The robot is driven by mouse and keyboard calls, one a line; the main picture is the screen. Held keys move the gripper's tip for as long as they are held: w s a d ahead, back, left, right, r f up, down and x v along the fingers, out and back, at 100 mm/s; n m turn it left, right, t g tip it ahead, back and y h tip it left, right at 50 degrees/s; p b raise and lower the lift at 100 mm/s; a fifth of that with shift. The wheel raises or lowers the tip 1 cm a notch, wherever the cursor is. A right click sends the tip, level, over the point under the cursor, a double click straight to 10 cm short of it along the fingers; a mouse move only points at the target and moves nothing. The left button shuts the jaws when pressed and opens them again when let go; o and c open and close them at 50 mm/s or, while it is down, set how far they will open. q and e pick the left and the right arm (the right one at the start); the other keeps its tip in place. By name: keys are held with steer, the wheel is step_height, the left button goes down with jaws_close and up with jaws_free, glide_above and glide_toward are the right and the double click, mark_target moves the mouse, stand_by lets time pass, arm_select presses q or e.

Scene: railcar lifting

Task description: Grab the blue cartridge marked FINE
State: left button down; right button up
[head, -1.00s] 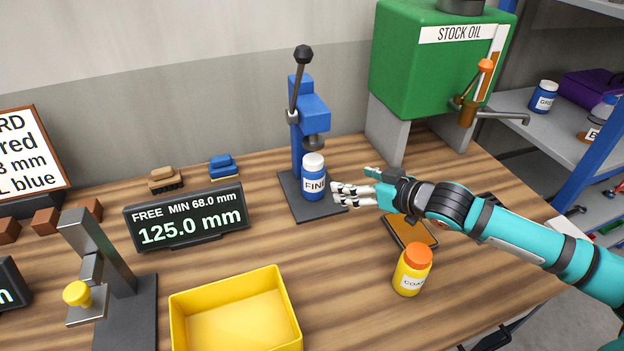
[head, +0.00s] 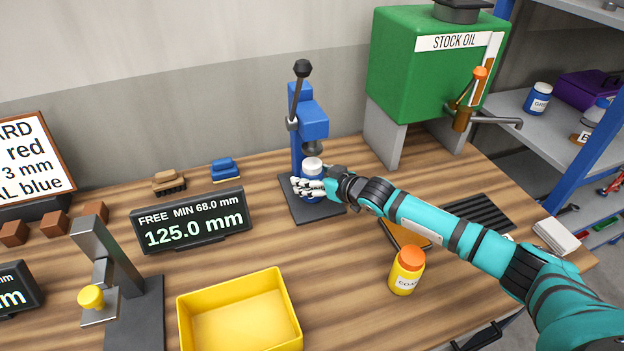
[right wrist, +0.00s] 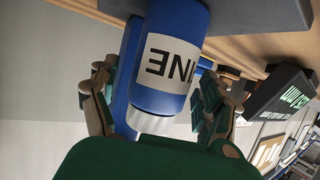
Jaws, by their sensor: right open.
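The blue cartridge (head: 312,168) with a white cap stands upright on the dark base of the blue press. Its FINE label shows, partly cut off, in the right wrist view (right wrist: 172,62). My right gripper (head: 312,188) is open around the cartridge, and its fingers cover most of the body in the head view. In the right wrist view one finger is on each side of the cartridge, and the left finger looks a little apart from it. My left gripper is not in view.
The blue press (head: 309,120) with its lever rises right behind the cartridge. A yellow jar with an orange lid (head: 406,272), a yellow bin (head: 240,315) and a display reading 125.0 mm (head: 192,220) stand nearby. A green oil tank (head: 430,75) is at the back right.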

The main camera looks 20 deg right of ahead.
steer(key=shift+w+a+f, duration=0.15)
steer(key=shift+w, duration=0.15)
steer(key=c, duration=1.3)
steer(key=shift+c, duration=0.7)
